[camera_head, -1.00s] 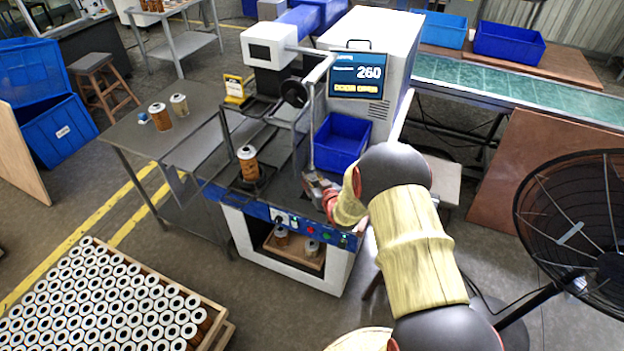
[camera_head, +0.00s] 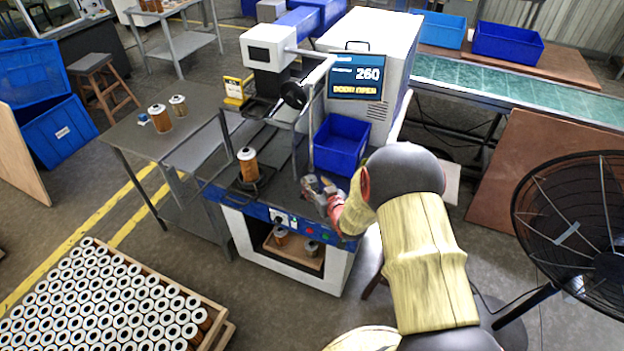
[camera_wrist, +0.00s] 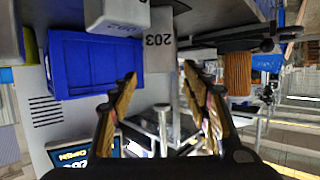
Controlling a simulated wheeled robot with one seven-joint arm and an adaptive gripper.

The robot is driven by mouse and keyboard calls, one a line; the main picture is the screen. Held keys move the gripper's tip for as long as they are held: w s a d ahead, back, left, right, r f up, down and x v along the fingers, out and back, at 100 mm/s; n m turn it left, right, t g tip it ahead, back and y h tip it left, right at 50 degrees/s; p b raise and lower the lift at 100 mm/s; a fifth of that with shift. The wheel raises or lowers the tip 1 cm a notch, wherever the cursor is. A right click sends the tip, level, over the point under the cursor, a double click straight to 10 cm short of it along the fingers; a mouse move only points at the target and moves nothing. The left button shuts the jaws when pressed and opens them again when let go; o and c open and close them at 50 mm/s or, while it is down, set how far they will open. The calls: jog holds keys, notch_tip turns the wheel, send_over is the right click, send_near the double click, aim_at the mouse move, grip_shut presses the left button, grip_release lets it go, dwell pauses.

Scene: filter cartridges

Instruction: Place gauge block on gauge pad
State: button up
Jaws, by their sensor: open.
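My gripper (camera_head: 318,188) is over the machine's front worktop, to the right of the upright filter cartridge. In the wrist view my gripper (camera_wrist: 160,72) has its two fingers spread, with nothing seen between the tips. The wrist picture is upside down. A pale grey box marked 202 (camera_wrist: 116,14) is at its top, beside a pale grey face marked 203 (camera_wrist: 158,52) that lies beyond the fingertips. I cannot tell for certain which of these is the gauge block or the gauge pad. In the head view my arm and gripper hide part of that area.
A blue bin (camera_head: 341,140) stands on the worktop close behind my gripper. An orange filter cartridge (camera_head: 248,163) stands in a fixture to the left. A screen (camera_head: 356,75) reads 260 and DOOR OPEN. A black fan (camera_head: 570,230) is at the right.

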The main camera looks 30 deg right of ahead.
jog(key=d+p+v, duration=0.1)
jog(key=v, duration=0.6)
jog(key=s+a+r+g, duration=0.2)
jog(key=a+r, duration=0.2)
jog(key=r, duration=0.5)
jog(key=s+a+r+g, duration=0.2)
jog(key=a+r, duration=0.1)
jog(key=r, duration=0.6)
jog(key=s+a+r+g, duration=0.1)
jog(key=s+a+r, duration=0.2)
jog(key=s, duration=0.4)
jog(key=s+a+r+n+g+y, duration=0.1)
jog(key=s+a+r, duration=0.2)
jog(key=s+a, duration=0.2)
jog(key=s+a+r+g, duration=0.2)
jog(key=s+a+r, duration=0.1)
jog(key=s, duration=0.8)
jog(key=shift+s+a+y, duration=0.25)
jog(key=shift+a+y, duration=0.15)
jog(key=shift+a, duration=0.2)
jog(key=shift+f+b, duration=0.7)
jog(key=shift+b, duration=0.05)
